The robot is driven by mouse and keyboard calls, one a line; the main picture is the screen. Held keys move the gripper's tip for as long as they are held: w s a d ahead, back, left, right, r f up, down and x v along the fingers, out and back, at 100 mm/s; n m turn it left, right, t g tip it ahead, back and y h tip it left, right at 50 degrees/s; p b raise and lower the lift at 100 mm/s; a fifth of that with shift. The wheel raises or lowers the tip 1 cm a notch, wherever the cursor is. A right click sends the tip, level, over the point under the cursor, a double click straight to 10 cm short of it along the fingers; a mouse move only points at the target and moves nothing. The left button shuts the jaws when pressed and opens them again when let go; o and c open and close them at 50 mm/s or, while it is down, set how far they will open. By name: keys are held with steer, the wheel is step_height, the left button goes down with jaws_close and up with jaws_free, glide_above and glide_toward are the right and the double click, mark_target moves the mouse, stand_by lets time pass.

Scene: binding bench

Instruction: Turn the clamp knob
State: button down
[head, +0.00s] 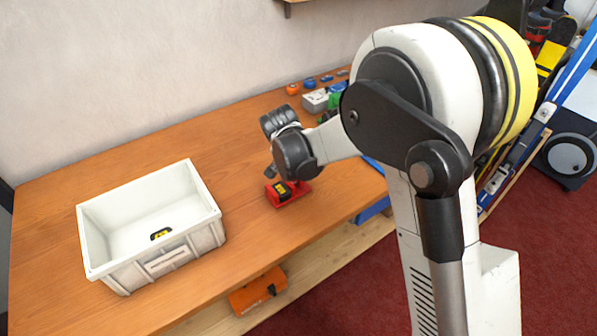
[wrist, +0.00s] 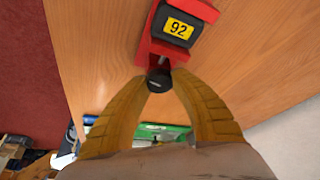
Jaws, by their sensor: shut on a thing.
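The clamp (wrist: 165,40) is a red device with a black block and a yellow label reading 92. In the head view the red clamp (head: 287,193) sits near the front edge of the bench, below my arm. Its black knob (wrist: 158,80) sticks out from the red end in the wrist view. My gripper (wrist: 158,78) has its two yellow fingers closed around the knob, one on each side. In the head view the fingers and the knob are hidden behind my wrist.
A white crate (head: 205,218) with a small black and yellow item (head: 161,234) in it stands left on the wooden bench (head: 130,312). Several small items, including an orange one (head: 293,88) and a grey box (head: 314,101), lie at the back. An orange case (head: 258,291) is on the lower shelf.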

steer(key=shift+m, duration=0.7)
steer(key=shift+h, duration=0.3)
steer(key=c, duration=1)
jaws_free()
steer(key=shift+f, duration=0.1)
steer(key=v, duration=1.2)
steer(key=shift+w, duration=0.2)
